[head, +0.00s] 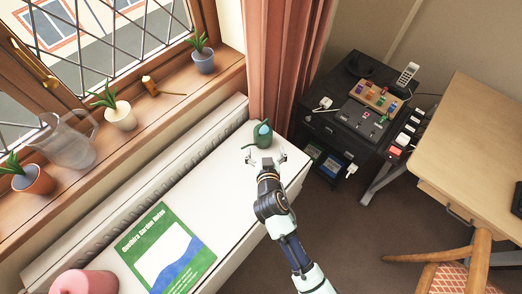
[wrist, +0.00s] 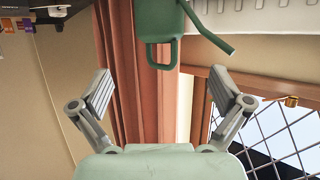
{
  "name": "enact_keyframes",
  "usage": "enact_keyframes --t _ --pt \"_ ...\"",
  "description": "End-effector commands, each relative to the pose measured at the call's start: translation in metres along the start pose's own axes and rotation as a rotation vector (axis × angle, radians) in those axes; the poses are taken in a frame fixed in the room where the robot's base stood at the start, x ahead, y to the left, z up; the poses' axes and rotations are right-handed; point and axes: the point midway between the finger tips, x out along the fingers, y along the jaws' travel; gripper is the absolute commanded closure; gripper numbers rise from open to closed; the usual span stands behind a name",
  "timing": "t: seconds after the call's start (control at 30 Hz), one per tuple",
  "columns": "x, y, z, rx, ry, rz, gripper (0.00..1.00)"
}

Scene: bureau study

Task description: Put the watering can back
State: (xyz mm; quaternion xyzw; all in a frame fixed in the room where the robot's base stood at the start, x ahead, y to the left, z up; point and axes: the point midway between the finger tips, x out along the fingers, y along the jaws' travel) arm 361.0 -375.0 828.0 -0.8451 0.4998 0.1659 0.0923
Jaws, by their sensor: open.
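The small green watering can (head: 262,134) is at the far right end of the white surface below the windowsill. It also shows at the top of the wrist view (wrist: 158,28), partly cut off, with its loop handle toward my gripper and its spout out to the right. My gripper (head: 265,155) is open and empty, just on the near side of the can. In the wrist view its two fingers (wrist: 163,88) are spread wide, with the handle beyond them and a gap between.
The wooden windowsill (head: 178,97) holds potted plants and a clear glass jug (head: 68,140). A green book (head: 166,247) and a pink object (head: 84,282) lie on the white surface (head: 213,187). A curtain (head: 283,60) hangs behind the can; a black cabinet (head: 325,125) stands right.

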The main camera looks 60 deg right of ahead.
Motion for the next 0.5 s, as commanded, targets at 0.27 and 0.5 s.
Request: enact_keyframes --t 0.27,0.5 --pt "0.001 0.0 0.0 0.0 0.0 0.0 0.0" --pt "-0.028 -0.048 -0.028 -0.014 -0.007 -0.096 0.0"
